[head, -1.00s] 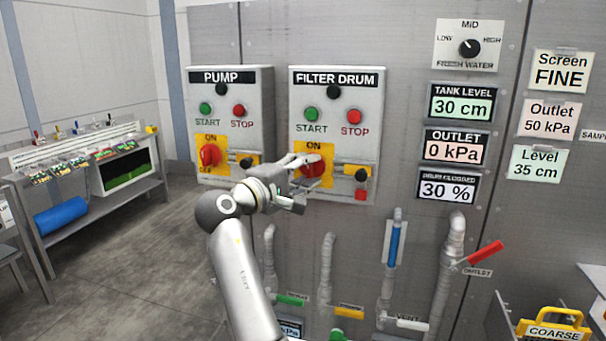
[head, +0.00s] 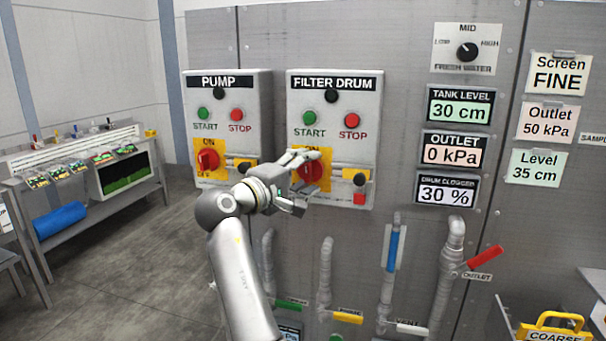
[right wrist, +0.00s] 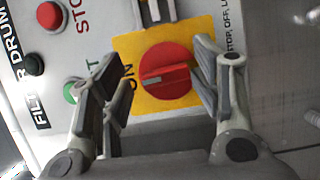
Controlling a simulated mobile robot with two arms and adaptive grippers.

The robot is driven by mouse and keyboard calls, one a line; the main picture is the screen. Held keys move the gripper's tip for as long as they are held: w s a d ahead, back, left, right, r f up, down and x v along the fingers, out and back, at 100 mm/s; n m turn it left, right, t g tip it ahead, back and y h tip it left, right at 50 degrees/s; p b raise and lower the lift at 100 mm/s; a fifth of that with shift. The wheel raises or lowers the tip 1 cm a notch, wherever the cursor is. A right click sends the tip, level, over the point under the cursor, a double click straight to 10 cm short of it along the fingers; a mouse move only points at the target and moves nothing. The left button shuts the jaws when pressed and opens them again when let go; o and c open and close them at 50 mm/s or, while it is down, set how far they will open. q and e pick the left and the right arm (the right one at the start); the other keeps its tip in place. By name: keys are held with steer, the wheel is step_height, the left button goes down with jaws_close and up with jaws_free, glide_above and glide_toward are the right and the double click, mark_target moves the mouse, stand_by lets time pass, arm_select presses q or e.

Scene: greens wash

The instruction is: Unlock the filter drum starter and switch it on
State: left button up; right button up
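The filter drum starter (head: 365,90) is a grey wall box with a green START button (head: 309,118), a red STOP button (head: 352,121) and a red rotary switch (head: 311,172) on a yellow plate. In the right wrist view the red switch (right wrist: 165,72) shows with ON beside it. My right gripper (head: 305,172) is at this switch, fingers spread on either side of it. The right wrist view shows the open fingers (right wrist: 163,85); firm contact cannot be told. A small red block (head: 359,199), perhaps a padlock, sits below the yellow-and-black latch (head: 355,177). My left gripper is out of view.
The similar pump starter (head: 258,90) stands close at left. Gauges, including the tank level display (head: 461,105), are at right. Pipes and a red outlet lever (head: 485,258) are below. A workbench (head: 80,182) stands far left, with open floor before it.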

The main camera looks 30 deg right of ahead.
steer(key=shift+a+f, duration=0.15)
steer(key=shift+f, duration=0.05)
steer(key=v, duration=0.7)
steer(key=shift+r, duration=0.15)
